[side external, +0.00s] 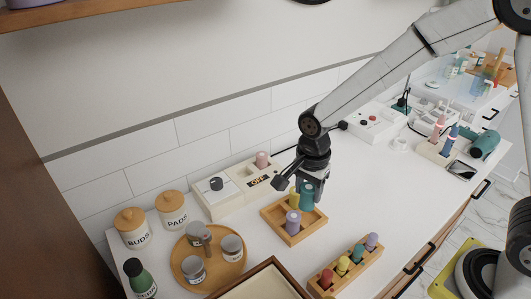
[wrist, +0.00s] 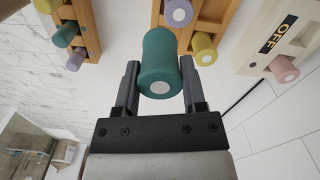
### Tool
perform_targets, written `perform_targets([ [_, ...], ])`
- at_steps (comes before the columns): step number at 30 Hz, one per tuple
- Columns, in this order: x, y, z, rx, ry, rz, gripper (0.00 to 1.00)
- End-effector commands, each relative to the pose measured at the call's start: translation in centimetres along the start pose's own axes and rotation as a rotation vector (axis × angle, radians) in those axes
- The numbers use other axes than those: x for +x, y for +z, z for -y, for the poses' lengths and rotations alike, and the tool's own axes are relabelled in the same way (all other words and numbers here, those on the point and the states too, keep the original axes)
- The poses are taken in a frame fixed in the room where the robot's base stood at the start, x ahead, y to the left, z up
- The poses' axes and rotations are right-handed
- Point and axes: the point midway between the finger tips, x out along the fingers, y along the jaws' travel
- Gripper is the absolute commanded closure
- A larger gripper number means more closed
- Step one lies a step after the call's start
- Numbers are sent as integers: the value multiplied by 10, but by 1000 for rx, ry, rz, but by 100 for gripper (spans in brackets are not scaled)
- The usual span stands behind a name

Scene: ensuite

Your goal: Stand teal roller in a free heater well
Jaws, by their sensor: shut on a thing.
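The teal roller (side external: 307,197) is upright between the fingers of my gripper (side external: 312,182), at the back right of the wooden tray. In the wrist view the teal roller (wrist: 158,58) sits between both fingertips (wrist: 160,80), its pale end facing the camera. I cannot tell whether it clears the tray. The white heater (side external: 238,187) stands behind and left of the tray, against the wall. A pink roller (side external: 262,160) stands at its right part, and its label reads OFF in the wrist view (wrist: 278,35). Its empty wells are not clearly visible.
The wooden tray (side external: 272,224) holds a yellow roller (side external: 294,199) and a purple roller (side external: 293,222). A wooden rack (side external: 335,279) with several rollers stands in front. A round tray with cups (side external: 232,270) and lidded jars (side external: 172,210) are left. White counter is clear right of the tray.

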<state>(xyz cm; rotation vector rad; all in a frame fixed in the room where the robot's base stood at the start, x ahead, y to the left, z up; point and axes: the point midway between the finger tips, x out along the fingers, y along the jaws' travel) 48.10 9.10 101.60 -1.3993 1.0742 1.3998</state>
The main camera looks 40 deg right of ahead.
Motion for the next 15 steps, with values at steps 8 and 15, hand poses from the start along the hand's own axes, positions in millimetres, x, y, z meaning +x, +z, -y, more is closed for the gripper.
perform_targets([
  [8,-16,3,-35,-1,-2,0,100],
  [15,-22,4,-50,-1,-1,0,100],
])
